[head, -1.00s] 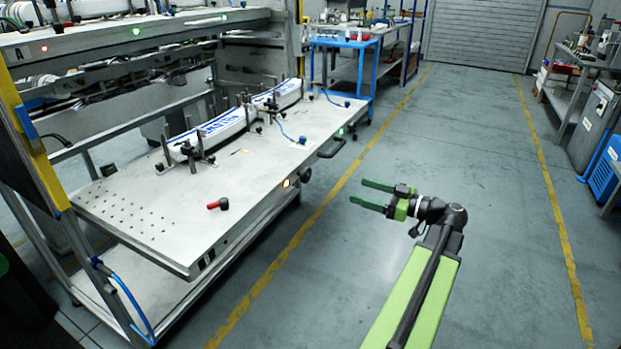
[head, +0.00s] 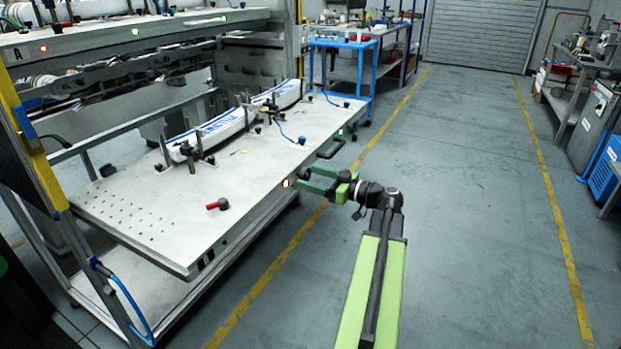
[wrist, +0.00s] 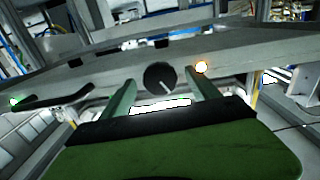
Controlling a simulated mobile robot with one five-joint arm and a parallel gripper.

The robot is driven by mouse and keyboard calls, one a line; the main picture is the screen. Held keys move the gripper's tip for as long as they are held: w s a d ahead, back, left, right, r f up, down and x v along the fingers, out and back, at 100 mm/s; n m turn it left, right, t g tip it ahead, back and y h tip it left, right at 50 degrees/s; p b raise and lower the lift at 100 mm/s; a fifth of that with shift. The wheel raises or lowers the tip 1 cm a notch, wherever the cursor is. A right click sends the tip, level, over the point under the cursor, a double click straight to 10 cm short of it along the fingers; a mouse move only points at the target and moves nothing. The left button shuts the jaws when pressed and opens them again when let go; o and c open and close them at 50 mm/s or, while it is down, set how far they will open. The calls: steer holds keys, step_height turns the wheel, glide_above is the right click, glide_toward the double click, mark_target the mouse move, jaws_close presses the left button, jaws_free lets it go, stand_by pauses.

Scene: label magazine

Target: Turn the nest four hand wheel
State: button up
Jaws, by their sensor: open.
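A dark round hand wheel (wrist: 159,76) with a pale line on its face sits on the table's front edge in the wrist view. An orange lamp (wrist: 201,66) glows just right of it. My gripper (head: 303,179) is open and empty at the front edge in the head view. In the wrist view its two green fingers point at the edge, one on each side of the wheel. I cannot tell whether they touch it. In the head view my gripper hides the wheel.
The metal table (head: 130,215) carries white label stacks (head: 215,130) between dark posts and a red-ended lever (head: 218,204). A dark bar handle (head: 330,148) juts from the front edge beside my gripper; it also shows in the wrist view (wrist: 60,101).

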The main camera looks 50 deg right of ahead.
steer(key=shift+w+a, duration=0.1)
steer(key=shift+w, duration=0.35)
steer(key=c, duration=1.4)
steer(key=shift+o, duration=0.2)
steer(key=shift+m, duration=0.3)
